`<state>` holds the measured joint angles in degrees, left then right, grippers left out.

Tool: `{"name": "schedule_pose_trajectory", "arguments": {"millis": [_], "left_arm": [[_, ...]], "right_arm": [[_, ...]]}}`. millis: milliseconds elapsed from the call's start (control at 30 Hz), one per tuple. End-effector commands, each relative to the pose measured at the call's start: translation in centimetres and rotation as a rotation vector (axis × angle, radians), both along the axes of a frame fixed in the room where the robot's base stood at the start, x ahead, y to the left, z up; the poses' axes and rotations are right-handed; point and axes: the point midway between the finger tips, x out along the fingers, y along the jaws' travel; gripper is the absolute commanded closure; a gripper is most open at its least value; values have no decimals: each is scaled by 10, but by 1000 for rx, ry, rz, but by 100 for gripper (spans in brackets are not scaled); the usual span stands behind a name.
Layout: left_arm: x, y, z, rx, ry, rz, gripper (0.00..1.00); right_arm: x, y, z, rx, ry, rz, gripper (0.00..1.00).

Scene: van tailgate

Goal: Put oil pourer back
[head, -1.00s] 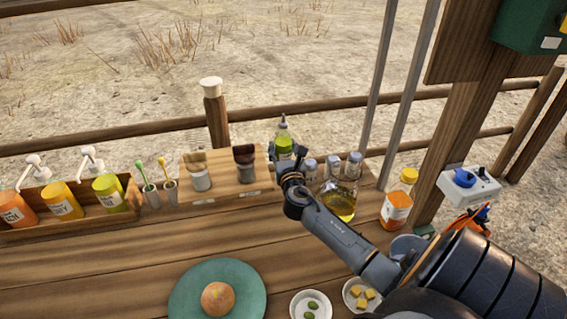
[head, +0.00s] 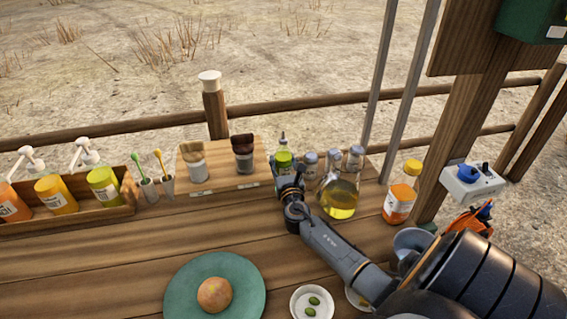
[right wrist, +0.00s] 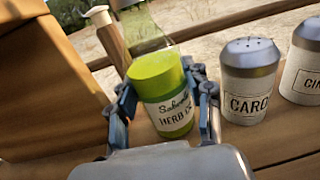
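The oil pourer is a small bottle with a green body, a clear upper part and a label reading "HERB OIL". In the head view it (head: 284,158) stands upright at the back of the table, left of the shakers. In the right wrist view the oil pourer (right wrist: 168,98) fills the middle. My right gripper (head: 289,178) reaches it from the front. In the right wrist view the fingers of my right gripper (right wrist: 162,105) lie against both sides of the bottle. I cannot tell whether its base touches the surface below. My left gripper is not in view.
Several shakers (head: 355,158) stand close on the right, with a yellow oil flask (head: 339,198) in front and an orange-filled bottle (head: 401,194) beyond. A wooden brush rack (head: 219,180) is close on the left. A green plate (head: 183,298) lies on the table (head: 110,262).

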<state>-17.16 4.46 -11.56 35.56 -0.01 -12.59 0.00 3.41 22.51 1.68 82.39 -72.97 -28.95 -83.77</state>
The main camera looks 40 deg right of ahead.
Motion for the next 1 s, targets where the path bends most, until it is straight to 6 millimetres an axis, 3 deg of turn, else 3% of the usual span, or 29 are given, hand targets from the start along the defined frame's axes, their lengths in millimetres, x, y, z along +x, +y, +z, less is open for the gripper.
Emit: {"name": "schedule_pose_trajectory", "arguments": {"millis": [33, 100, 500, 1000], "left_arm": [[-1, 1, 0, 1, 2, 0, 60], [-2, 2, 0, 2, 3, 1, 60], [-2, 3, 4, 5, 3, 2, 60], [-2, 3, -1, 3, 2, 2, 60]], "right_arm": [[0, 0, -1, 1, 1, 0, 40], [0, 0, -1, 1, 2, 0, 27], [-2, 1, 3, 1, 2, 1, 27], [-83, 54, 0, 2, 3, 2, 27]]}}
